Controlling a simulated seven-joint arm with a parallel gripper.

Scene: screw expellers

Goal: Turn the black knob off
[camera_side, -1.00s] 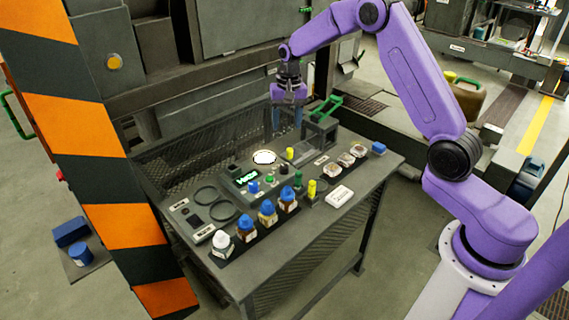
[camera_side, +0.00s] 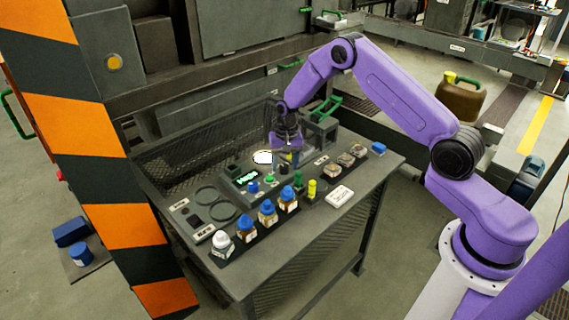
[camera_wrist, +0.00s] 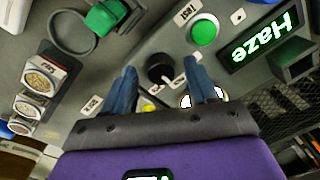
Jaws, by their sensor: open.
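The black knob (camera_wrist: 160,67) stands on the dark grey panel in the wrist view, beside a green button (camera_wrist: 204,33). Small white labels lie near the knob. My gripper (camera_wrist: 160,72) is open, with one blue finger on each side of the knob in that view. I cannot tell whether the fingers touch it. In the side view my gripper (camera_side: 288,157) points down over the back middle of the bench panel. The knob is mostly hidden or too small to make out there.
A lit "Haze" display (camera_wrist: 263,38) is near the button. Blue-capped bottles (camera_side: 267,213) stand in a row at the bench's front. A white box (camera_side: 340,195) and round dishes (camera_side: 345,159) lie to the right. A wire-mesh wall (camera_side: 190,157) borders the back.

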